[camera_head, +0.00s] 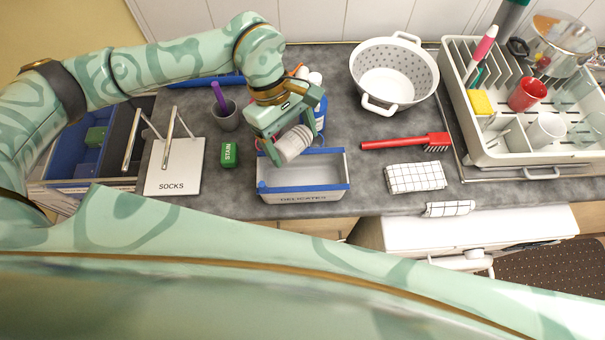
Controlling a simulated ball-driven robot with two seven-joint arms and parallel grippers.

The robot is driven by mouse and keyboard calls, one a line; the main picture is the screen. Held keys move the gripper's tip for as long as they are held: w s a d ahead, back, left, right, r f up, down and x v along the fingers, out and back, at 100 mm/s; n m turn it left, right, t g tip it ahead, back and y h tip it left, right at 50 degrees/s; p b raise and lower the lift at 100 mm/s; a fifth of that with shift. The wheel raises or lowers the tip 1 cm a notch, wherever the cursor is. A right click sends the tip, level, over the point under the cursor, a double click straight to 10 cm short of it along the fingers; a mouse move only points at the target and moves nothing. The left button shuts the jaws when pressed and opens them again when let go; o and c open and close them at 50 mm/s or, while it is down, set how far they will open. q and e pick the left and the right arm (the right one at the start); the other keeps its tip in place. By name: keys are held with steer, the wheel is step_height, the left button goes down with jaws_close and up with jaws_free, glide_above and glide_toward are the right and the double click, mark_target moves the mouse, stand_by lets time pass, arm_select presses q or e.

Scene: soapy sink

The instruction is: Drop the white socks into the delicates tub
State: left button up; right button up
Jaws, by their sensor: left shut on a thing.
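My left gripper (290,140) reaches in from the left and is shut on the white socks (293,145), a pale ribbed bundle. It holds them above the back left part of the delicates tub (304,197). The tub is a grey-white bin with a blue rim and the word DELICATES on its front. The visible part of its inside looks empty; the gripper and socks hide its back left corner. My right gripper is not in view.
Left of the tub are a green STAIN block (229,154), a cup (225,116) and a SOCKS board (173,180). Bottles (319,108) stand behind it. A red brush (405,142), checked cloth (415,177), colander (393,75) and loaded dish rack (525,158) are to the right.

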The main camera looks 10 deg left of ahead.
arm_select(q)
steer(key=b, duration=0.3)
glide_above(294, 170)
step_height(294, 170, down, 6)
steer(key=shift+r, duration=0.1)
steer(key=o, duration=1)
steer(key=b+v, duration=0.1)
steer(key=v, duration=1.5)
steer(key=shift+r, duration=0.25)
steer(key=shift+d+f, duration=0.1)
